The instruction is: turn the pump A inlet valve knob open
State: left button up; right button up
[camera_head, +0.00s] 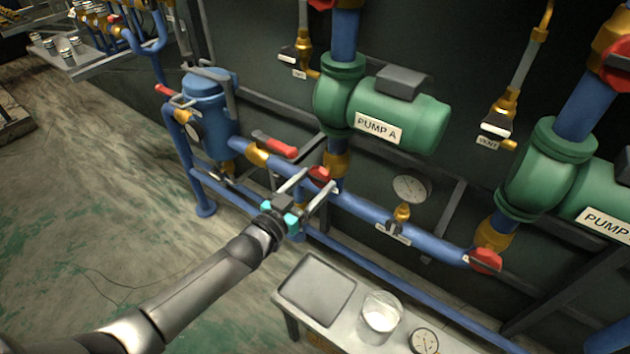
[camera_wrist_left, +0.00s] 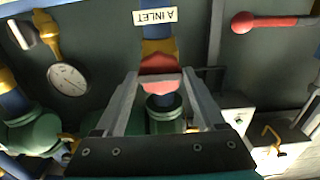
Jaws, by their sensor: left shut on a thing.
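The pump A inlet valve knob (camera_head: 319,174) is red and sits on a brass fitting of the blue pipe below the green pump A (camera_head: 375,115). In the left wrist view the knob (camera_wrist_left: 160,72) is between my two finger tips, under an upside-down "A INLET" label (camera_wrist_left: 155,17). My left gripper (camera_head: 318,181) reaches in from the lower left and is shut on the knob. The fingers partly hide the knob in the head view. My right gripper is in neither view.
A red lever handle (camera_head: 275,145) lies close left of the knob, and a pressure gauge (camera_head: 411,188) stands to the right. Another red knob (camera_head: 486,260) is farther right. A bench holds a tray (camera_head: 318,288), a glass jar (camera_head: 380,318) and a dial (camera_head: 424,341).

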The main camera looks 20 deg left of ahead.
pick_arm(q)
jog(key=shift+f, duration=0.1)
jog(key=shift+c, duration=1.3)
jog(key=n, duration=0.4)
jog(key=shift+n, duration=0.3)
jog(key=n, duration=0.4)
jog(key=shift+n, duration=0.3)
jog(key=n+b, duration=0.1)
jog(key=n, duration=0.3)
jog(key=shift+f, duration=0.1)
